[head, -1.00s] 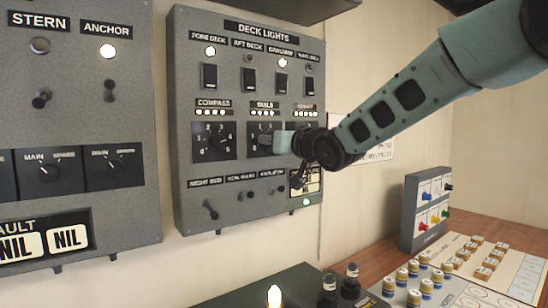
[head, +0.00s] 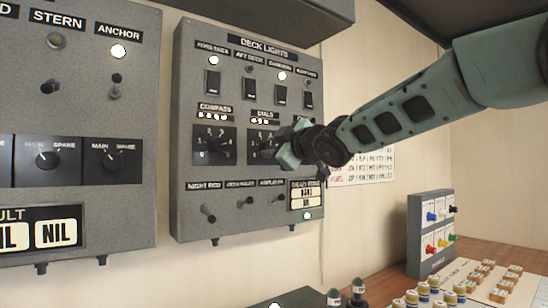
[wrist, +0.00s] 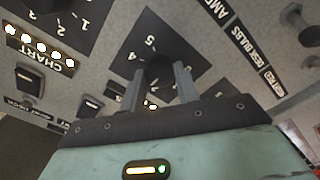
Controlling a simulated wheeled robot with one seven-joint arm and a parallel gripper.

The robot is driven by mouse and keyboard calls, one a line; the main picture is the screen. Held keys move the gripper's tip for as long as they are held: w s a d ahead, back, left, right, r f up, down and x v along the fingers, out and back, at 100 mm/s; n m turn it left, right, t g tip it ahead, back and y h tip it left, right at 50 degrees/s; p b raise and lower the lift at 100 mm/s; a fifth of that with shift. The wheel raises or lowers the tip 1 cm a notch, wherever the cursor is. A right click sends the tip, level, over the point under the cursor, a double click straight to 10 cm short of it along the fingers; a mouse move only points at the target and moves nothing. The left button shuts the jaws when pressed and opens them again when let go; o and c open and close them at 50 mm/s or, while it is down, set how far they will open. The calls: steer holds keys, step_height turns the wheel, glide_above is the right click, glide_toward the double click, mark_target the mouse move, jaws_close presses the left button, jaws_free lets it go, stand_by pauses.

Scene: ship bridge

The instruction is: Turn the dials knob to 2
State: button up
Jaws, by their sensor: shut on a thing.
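The deck lights panel (head: 240,70) hangs on the wall in the head view. Its dials knob sits on a dark square plate (head: 256,137) under the DIALS label, in the middle row. My gripper (head: 284,150) reaches in from the right and largely hides this knob. In the wrist view the dark knob (wrist: 158,70) stands between the two fingers of my gripper (wrist: 158,82), which are shut on it. The numerals 4 and 5 show on the plate there. The knob's pointer is hidden, so its setting cannot be read.
The compass knob (head: 215,145) is just left. Toggle switches (head: 241,203) stick out below, and rockers (head: 247,88) sit above. My arm covers the chart knob in the head view. A grey box with coloured switches (head: 430,235) stands on the desk at the right.

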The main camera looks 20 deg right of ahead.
steer(key=n+b, duration=0.2)
steer(key=n, duration=0.3)
steer(key=shift+f+n, duration=0.1)
steer(key=shift+n, duration=0.2)
stand_by(0.4)
steer(key=o, duration=1)
steer(key=shift+c, duration=0.2)
